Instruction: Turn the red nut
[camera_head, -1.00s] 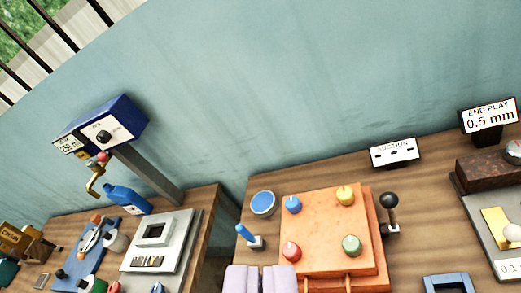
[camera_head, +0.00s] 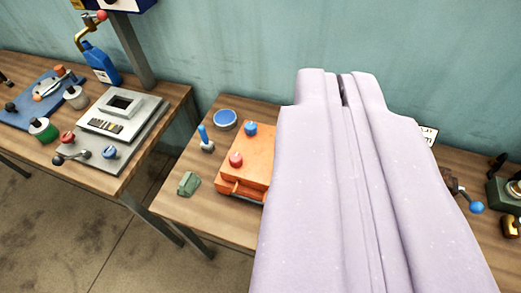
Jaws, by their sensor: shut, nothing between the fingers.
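The red nut (camera_head: 236,159) sits upright on the front left of the orange block (camera_head: 258,150) on the right-hand bench. The blue nut (camera_head: 251,128) sits behind it on the same block. My gripper (camera_head: 341,88) is large and lilac in the foreground, its two fingers shut with only a thin seam between them. It appears to the right of the red nut and does not cover it. It hides the right part of the block, including the yellow and green nuts seen earlier.
A blue round dish (camera_head: 225,119), a blue-handled lever (camera_head: 205,138) and a small green object (camera_head: 188,183) lie left of the block. A floor gap separates the benches.

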